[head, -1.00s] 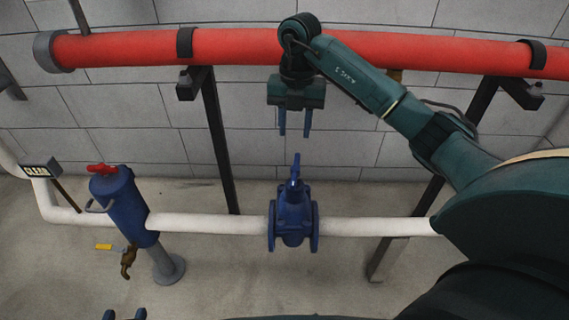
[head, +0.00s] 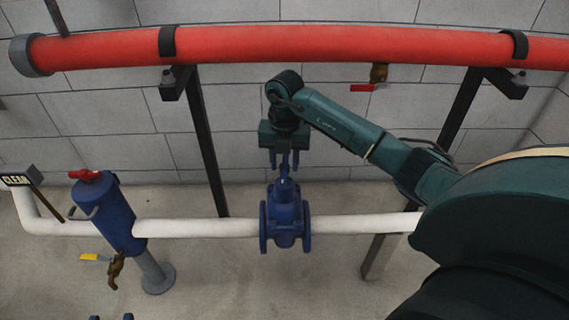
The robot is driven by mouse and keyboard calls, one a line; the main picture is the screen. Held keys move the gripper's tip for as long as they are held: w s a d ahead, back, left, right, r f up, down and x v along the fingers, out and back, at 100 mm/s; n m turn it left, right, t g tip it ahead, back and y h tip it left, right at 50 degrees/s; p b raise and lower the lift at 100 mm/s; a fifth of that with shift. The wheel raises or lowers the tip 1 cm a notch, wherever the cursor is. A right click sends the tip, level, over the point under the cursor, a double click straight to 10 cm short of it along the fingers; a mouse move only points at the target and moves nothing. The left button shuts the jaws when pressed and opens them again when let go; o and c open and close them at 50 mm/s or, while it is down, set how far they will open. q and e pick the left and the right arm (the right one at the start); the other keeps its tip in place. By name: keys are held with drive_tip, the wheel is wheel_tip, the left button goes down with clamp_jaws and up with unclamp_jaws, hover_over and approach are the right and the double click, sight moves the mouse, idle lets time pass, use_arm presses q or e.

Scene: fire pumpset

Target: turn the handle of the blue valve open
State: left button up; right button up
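The blue valve (head: 285,218) sits on the white pipe in the middle of the head view, its narrow blue handle (head: 284,167) pointing up. My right gripper (head: 284,160) comes down from above, right over the valve. Its two blue fingers are apart, with the top of the handle showing between them. I cannot tell whether either finger touches the handle. Only the two fingertips of my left gripper (head: 111,317) show at the bottom left edge, apart and with nothing between them.
The white pipe (head: 195,228) runs across the view. A thick red pipe (head: 260,45) runs above on black supports. A blue cylinder (head: 108,210) with a red handle stands at left, above a yellow-handled tap (head: 95,257).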

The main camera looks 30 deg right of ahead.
drive_tip(key=shift+f, duration=0.2)
clamp_jaws()
drive_tip(key=shift+r+n, duration=0.15)
drive_tip(key=shift+n, duration=0.15)
drive_tip(key=shift+d+n+p, duration=0.1)
drive_tip(key=shift+n+p, duration=0.2)
drive_tip(key=shift+p, duration=0.05)
unclamp_jaws()
